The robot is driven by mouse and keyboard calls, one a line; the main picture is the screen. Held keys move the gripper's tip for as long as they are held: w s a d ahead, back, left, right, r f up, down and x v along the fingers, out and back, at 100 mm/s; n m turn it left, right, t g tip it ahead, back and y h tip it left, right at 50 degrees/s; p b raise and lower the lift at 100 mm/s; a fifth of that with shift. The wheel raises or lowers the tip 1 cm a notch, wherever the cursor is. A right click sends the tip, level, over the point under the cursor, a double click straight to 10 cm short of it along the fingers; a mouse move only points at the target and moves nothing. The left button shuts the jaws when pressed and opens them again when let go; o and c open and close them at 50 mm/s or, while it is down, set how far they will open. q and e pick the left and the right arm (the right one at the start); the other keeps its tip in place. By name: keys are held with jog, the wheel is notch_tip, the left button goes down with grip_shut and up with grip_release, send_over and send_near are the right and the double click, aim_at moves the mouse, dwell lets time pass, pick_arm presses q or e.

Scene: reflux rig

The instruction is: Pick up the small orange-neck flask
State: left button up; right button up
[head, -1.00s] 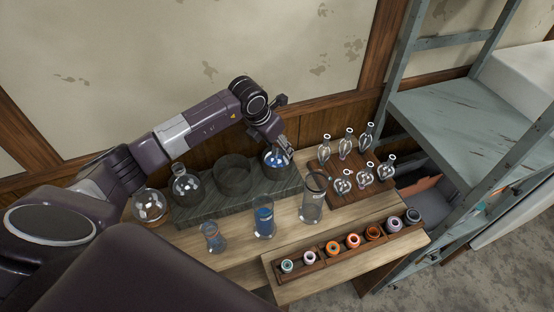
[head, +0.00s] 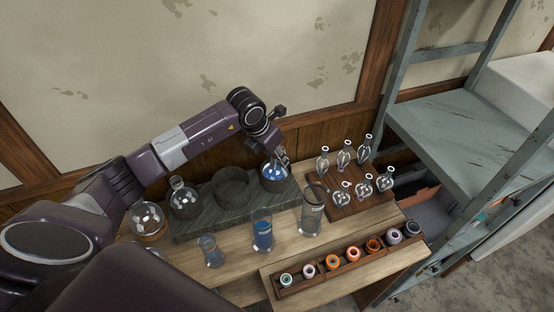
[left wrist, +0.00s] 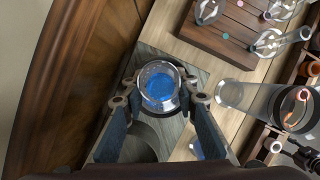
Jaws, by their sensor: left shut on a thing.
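My left gripper (head: 280,160) is shut on a round glass flask with blue liquid (head: 275,172) at the right end of a dark stone slab. The left wrist view shows the fingers (left wrist: 159,100) on both sides of this flask (left wrist: 160,87), with the slab beneath it. I cannot tell whether it touches the slab. Several small flasks stand on a dark wooden board (head: 347,207) to the right.
A tall glass cylinder (head: 311,215) and a blue-filled beaker (head: 262,234) stand in front of the slab. A dark bowl (head: 231,187) and round flasks are left of the held flask. A wooden rack (head: 315,283) with coloured rings lies in front. A grey shelf (head: 455,130) stands right.

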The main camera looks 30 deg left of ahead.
pick_arm(q)
notch_tip(320, 180, up, 19)
jog(key=b, duration=0.5)
jog(key=shift+r, duration=0.15)
dwell(0.5)
jog(key=shift+r, duration=0.1)
dwell(0.4)
